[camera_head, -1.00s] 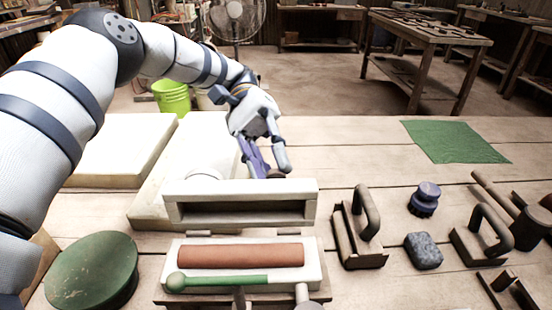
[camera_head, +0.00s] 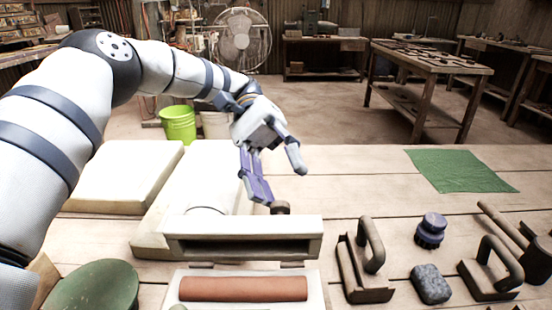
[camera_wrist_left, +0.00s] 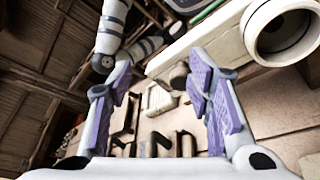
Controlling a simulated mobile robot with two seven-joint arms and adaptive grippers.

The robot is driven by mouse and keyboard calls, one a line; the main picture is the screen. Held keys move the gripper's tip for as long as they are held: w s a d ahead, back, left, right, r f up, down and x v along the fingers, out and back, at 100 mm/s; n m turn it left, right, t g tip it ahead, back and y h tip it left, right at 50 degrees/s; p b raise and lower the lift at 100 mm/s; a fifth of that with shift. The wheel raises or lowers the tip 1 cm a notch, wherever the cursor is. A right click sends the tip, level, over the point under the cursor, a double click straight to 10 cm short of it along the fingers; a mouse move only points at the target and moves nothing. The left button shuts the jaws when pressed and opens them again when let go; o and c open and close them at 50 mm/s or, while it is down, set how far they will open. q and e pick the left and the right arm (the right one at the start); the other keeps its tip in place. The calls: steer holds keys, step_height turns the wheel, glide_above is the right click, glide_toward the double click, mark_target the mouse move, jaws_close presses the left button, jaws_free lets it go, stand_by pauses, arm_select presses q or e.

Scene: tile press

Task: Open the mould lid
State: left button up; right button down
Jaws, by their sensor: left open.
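The mould's pale lid (camera_head: 245,226) stands raised on edge along the back of the mould base. The base (camera_head: 315,292) holds a reddish clay strip (camera_head: 243,289); its front is cut off by the picture edge. A dark brown knob (camera_head: 281,207) shows on the far side of the lid, partly hidden by it. My left gripper (camera_head: 279,180) is open and empty, with its fingers just above and behind the knob. The left wrist view shows the two purple-padded fingers (camera_wrist_left: 163,92) wide apart, with the knob (camera_wrist_left: 180,76) beyond them. My right gripper is not in view.
Pale slabs (camera_head: 120,175) lie behind the mould to the left, and a green round dish (camera_head: 95,287) is at front left. A green cloth (camera_head: 460,172) lies farther back.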

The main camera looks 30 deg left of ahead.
arm_select(q)
steer(key=shift+r, duration=2.75)
